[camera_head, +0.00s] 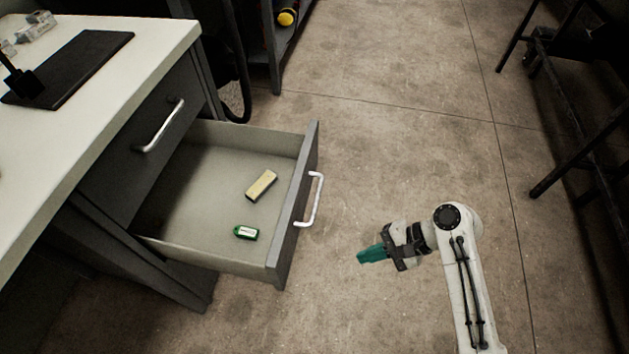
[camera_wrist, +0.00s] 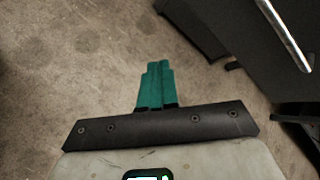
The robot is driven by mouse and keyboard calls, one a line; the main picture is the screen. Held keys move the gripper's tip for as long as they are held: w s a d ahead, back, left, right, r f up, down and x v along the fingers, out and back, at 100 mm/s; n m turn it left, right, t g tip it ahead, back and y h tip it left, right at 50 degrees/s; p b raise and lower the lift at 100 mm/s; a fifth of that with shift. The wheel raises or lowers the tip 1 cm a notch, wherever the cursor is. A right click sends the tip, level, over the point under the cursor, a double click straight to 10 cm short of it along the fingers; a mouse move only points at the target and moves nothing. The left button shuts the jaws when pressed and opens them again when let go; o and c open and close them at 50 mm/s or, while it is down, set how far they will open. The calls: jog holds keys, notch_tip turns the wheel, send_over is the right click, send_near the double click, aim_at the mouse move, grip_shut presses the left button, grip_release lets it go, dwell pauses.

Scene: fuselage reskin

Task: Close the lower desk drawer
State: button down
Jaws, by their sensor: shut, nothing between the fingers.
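The lower desk drawer (camera_head: 293,208) is pulled far out of the desk, its grey front facing right in the head view. Its silver handle (camera_head: 318,200) is on that front. Inside the drawer lie a tan block (camera_head: 261,185) and a small green item (camera_head: 246,232). My gripper (camera_head: 360,257) has teal fingers and is to the right of and below the handle in the picture, apart from the drawer. In the wrist view my gripper (camera_wrist: 157,66) is shut and empty. A dark panel with a silver handle (camera_wrist: 287,36) shows at its upper right.
The upper drawer, with a silver handle (camera_head: 160,126), is shut above the open one. The white desktop (camera_head: 110,75) carries a black mat (camera_head: 70,68). A dark shelf (camera_head: 272,45) stands behind. Bare concrete floor (camera_head: 400,130) lies right of the drawer; dark metal frames (camera_head: 570,100) stand at far right.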

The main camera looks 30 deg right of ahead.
jog(key=w+d+r+m+t+y, duration=0.2)
jog(key=w+r+m+t, duration=0.2)
jog(key=r+m, duration=0.15)
jog(key=m+t+y+p, duration=0.1)
jog(key=m+t+y, duration=0.1)
jog(key=m+t, duration=0.3)
send_near(301, 184)
jog(key=shift+m+g, duration=0.35)
jog(key=shift+g, duration=0.35)
jog(key=b+x, duration=0.1)
jog(key=x, duration=0.1)
jog(key=b+x, duration=0.1)
jog(key=x, duration=0.1)
jog(key=r+b+x, duration=0.1)
jog(key=x, duration=0.1)
jog(key=shift+w+a+b, duration=0.15)
jog(key=shift+w+b, duration=0.15)
jog(key=shift+b, duration=0.05)
jog(key=shift+r, duration=0.1)
